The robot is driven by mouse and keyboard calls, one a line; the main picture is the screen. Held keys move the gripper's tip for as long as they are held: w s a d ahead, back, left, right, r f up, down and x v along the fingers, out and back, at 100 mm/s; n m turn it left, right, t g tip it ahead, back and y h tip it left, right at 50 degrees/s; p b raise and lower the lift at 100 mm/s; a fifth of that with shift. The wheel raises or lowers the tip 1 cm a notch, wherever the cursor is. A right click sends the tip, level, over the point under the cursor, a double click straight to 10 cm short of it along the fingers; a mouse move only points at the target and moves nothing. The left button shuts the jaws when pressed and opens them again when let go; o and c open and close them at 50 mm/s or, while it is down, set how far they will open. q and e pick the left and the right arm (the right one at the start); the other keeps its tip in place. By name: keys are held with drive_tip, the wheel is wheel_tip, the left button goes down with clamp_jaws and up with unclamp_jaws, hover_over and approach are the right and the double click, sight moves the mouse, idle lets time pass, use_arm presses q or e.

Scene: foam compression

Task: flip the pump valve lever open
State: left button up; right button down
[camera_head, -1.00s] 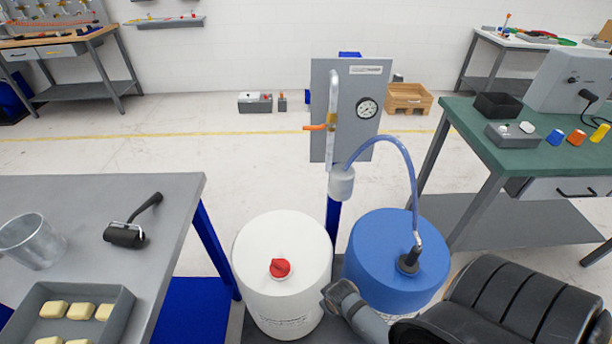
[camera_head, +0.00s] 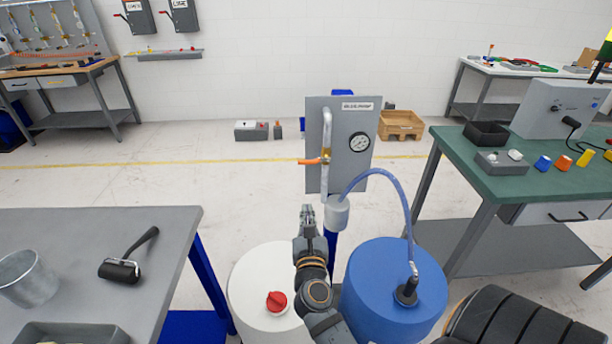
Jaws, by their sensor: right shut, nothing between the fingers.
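The pump valve lever (camera_head: 309,161) is a small orange handle. It points left from a brass valve on the vertical pipe (camera_head: 326,125) of the grey panel (camera_head: 316,110). A round gauge (camera_head: 360,142) sits to the right of the pipe. My right gripper (camera_head: 308,209) is shut and empty, pointing up towards the panel. In the picture it lies below the lever and apart from it, left of the white pump cylinder (camera_head: 337,212). My left gripper is not in view.
A white drum (camera_head: 250,290) with a red cap and a blue drum (camera_head: 385,280) with a hose stand below the panel. A green-topped bench (camera_head: 460,145) stands at right.

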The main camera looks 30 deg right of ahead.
sight(307, 162)
drive_tip(key=shift+w+d, duration=0.1)
drive_tip(key=w+d+r+p, duration=0.4)
drive_tip(key=w+d+p, duration=0.1)
drive_tip(key=w, duration=0.4)
drive_tip(key=shift+d+r, duration=0.25)
drive_tip(key=shift+d, duration=0.05)
drive_tip(key=shift+f, duration=0.1)
drive_tip(key=shift+w, duration=0.1)
